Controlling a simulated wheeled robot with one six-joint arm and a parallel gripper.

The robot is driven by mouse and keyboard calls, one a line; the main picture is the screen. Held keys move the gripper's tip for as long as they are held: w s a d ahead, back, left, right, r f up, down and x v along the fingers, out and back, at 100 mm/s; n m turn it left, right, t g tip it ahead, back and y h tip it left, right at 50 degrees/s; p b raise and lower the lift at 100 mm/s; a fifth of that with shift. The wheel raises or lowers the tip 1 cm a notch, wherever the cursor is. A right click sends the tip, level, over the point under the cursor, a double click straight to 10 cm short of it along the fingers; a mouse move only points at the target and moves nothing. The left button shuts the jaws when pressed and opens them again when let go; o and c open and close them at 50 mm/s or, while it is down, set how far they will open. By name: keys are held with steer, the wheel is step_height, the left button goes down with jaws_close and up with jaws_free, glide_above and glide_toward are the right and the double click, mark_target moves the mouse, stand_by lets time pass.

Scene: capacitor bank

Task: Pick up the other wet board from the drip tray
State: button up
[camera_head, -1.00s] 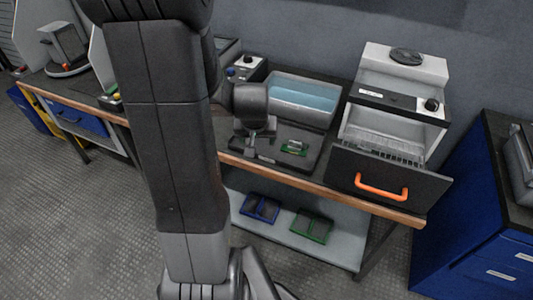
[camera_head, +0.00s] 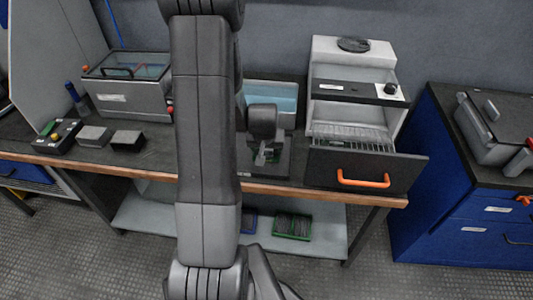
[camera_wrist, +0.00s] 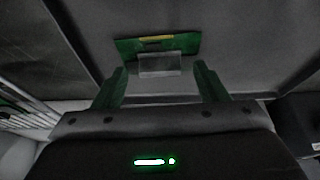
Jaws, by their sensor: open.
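A green board (camera_wrist: 130,46) with a yellow strip lies on the dark drip tray (camera_wrist: 225,20) in the wrist view. A pale, see-through tab (camera_wrist: 160,66) stands at its near edge. My gripper (camera_wrist: 160,68) is open and empty. Its two fingers are spread to either side of the tab, with the board just beyond the tips; I cannot tell the height gap. In the head view my gripper (camera_head: 262,158) is low over the drip tray (camera_head: 283,168), and my arm and wrist hide most of the board there.
A bath of blue liquid (camera_head: 272,95) stands behind the tray. To the right, a cabinet has its slotted drawer (camera_head: 350,165) pulled out, with an orange handle. A lidded tank (camera_head: 130,100) and two grey blocks stand left on the bench. Crates (camera_head: 292,226) lie on the shelf below.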

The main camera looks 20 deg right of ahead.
steer(key=shift+w+f, duration=0.15)
steer(key=shift+f, duration=0.15)
steer(key=c, duration=1.1)
steer(key=shift+o, duration=0.2)
